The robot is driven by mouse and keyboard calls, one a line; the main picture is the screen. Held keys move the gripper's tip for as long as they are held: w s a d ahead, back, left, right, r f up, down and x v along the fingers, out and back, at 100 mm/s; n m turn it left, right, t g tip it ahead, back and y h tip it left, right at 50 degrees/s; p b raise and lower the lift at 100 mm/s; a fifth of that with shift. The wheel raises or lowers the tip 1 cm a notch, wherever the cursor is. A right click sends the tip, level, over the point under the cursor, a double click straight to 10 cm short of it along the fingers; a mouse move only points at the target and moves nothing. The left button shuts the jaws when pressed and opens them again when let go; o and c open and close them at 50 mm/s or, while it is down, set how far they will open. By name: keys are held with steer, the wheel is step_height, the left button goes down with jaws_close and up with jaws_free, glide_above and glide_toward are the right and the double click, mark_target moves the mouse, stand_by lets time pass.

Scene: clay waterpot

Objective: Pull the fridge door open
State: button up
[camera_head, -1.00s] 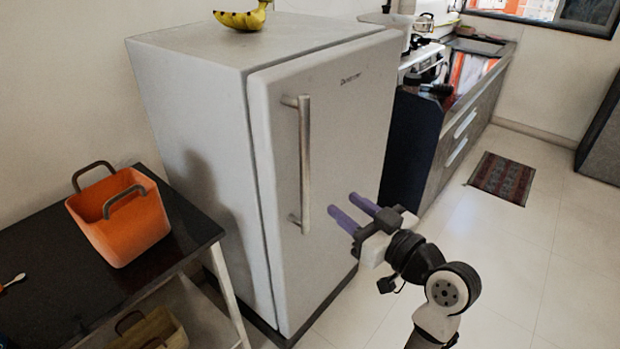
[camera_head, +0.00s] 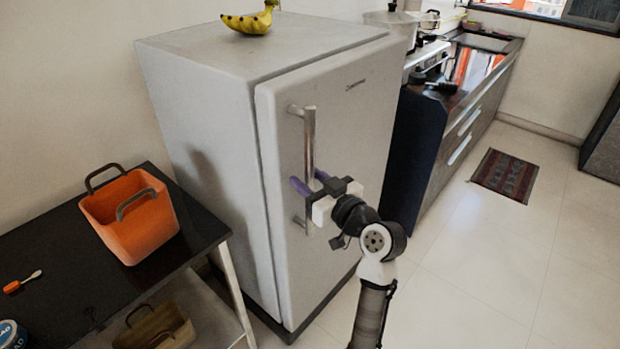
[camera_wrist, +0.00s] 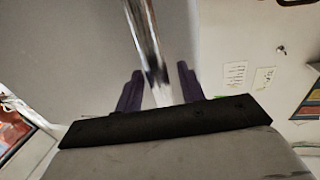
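The grey fridge (camera_head: 205,110) stands left of centre in the head view. Its door (camera_head: 355,120) looks closed, flush along the body. A vertical metal bar handle (camera_head: 309,130) is on the door's left side; it also shows in the wrist view (camera_wrist: 144,40). My gripper (camera_head: 309,181), with purple fingers, is at the lower half of the handle. In the wrist view, the gripper (camera_wrist: 158,70) has one finger on each side of the bar, with gaps visible, so it is open around the handle. The handle's lower part is partly hidden by my gripper.
A black table (camera_head: 65,240) with an orange basket (camera_head: 135,225) stands left of the fridge. Bananas (camera_head: 248,20) lie on top of the fridge. A dark counter (camera_head: 425,140) is to the right. The floor (camera_head: 470,270) in front is clear, apart from a small rug (camera_head: 503,175).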

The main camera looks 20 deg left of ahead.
jaws_close()
steer(key=shift+d, duration=0.1)
